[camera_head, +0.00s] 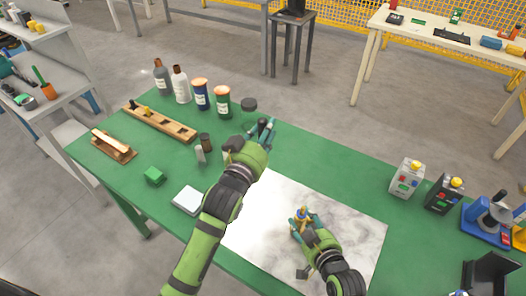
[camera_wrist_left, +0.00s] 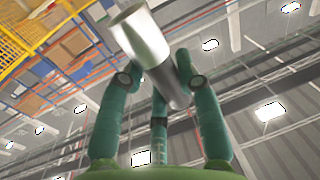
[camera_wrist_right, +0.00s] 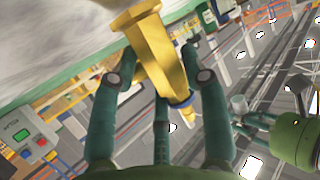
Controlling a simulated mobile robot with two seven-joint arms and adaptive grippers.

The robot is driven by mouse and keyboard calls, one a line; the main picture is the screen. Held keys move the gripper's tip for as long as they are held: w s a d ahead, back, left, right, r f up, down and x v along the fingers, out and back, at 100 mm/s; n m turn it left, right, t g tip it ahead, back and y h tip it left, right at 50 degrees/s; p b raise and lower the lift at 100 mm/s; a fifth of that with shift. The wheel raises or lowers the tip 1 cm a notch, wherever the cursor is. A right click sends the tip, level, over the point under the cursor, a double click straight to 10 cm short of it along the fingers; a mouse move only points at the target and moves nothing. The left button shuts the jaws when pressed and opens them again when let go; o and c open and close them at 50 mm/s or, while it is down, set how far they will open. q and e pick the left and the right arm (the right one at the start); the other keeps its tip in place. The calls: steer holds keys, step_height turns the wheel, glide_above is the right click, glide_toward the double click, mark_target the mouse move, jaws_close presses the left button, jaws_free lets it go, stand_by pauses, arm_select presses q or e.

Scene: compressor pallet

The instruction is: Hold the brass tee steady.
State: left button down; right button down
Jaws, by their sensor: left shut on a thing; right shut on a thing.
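The brass tee (camera_head: 304,211) is in my right gripper (camera_head: 302,219), over the pale marbled mat (camera_head: 262,238). In the right wrist view the tee's yellow body (camera_wrist_right: 150,50) runs between the green fingers, with a blue band near its lower end. My left gripper (camera_head: 264,130) is shut on a metal cylinder, dark at its top in the head view. In the left wrist view the cylinder (camera_wrist_left: 144,45) looks silver and tilted between the fingers. My left gripper is above the bench beyond the mat's far corner, apart from the tee.
Bottles and jars (camera_head: 201,95) stand along the far left of the green bench (camera_head: 330,160). A wooden block rack (camera_head: 160,122), a green block (camera_head: 154,176) and a white box (camera_head: 188,200) lie left. Small control boxes (camera_head: 405,178) stand right. The mat's right part is clear.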

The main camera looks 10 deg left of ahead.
arm_select(q)
steer(key=d+r+m+g+h, duration=0.1)
steer(key=d+r+m+h, duration=0.25)
steer(key=d+r, duration=0.2)
steer(key=m+g+h, duration=0.7)
steer(key=g+h, duration=0.2)
glide_above(304, 208)
step_height(304, 208, down, 7)
steer(key=shift+f, duration=0.15)
steer(key=shift+f, duration=0.15)
steer(key=c, duration=2)
jaws_free()
steer(key=shift+f, duration=2.8)
steer(key=shift+f, duration=0.4)
